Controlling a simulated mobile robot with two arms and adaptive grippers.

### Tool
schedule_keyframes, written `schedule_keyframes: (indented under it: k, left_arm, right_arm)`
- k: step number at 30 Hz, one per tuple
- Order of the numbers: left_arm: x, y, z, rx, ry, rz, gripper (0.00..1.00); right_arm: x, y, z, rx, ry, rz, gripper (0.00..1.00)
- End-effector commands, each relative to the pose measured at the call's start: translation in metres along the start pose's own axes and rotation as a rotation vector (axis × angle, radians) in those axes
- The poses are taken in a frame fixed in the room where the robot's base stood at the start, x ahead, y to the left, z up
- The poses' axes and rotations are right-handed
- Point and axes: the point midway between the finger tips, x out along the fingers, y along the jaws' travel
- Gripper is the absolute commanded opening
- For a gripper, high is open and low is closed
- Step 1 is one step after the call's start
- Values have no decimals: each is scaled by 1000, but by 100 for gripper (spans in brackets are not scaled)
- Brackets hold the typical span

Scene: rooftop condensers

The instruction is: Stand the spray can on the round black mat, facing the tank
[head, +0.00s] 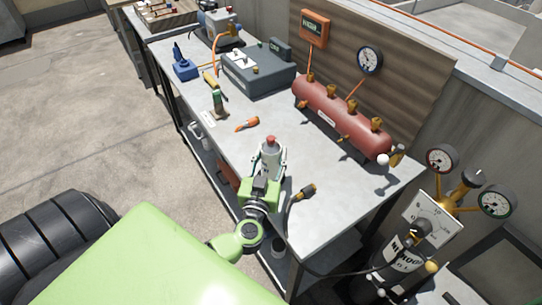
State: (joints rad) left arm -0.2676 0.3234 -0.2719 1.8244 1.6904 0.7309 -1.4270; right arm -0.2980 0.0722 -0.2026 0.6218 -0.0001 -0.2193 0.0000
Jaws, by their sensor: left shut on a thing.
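The spray can (269,146), pale with a red top, stands roughly upright over the near part of the metal workbench (325,205). My left gripper (267,164) is shut on it, and the fingers and wrist hide its lower part. I cannot tell whether its base touches the bench. The red tank (342,117) lies horizontally along the back of the bench, to the right of and beyond the can. I cannot make out the round black mat. My right gripper is not in view.
A dark-handled tool (302,192) lies right of my gripper. An orange-handled tool (247,124) and a green bottle-like thing (217,98) are farther left. A grey case (258,72) is behind them. A gas cylinder with gauges (402,262) stands off the bench's right end.

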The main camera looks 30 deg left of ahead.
Motion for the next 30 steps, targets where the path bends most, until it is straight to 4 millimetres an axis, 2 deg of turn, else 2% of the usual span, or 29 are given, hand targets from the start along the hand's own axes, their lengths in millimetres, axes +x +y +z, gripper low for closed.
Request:
schedule_keyframes:
  k: [9, 10, 12, 23, 26, 30]
  left_arm:
    - [0, 0, 0, 0, 3, 0, 7]
    - [0, 0, 1, 0, 1, 0, 44]
    - [0, 0, 1, 0, 1, 0, 55]
    - [0, 0, -1, -1, 1, 0, 55]
    - [-10, 0, 0, 0, -2, 1, 55]
    - [-36, 0, 1, -1, -4, 1, 55]
  right_arm:
    - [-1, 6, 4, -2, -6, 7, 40]
    - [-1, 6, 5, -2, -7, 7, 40]
    - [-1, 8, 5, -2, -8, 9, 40]
    - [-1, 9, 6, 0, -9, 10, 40]
    - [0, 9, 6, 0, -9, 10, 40]
    - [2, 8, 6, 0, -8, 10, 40]
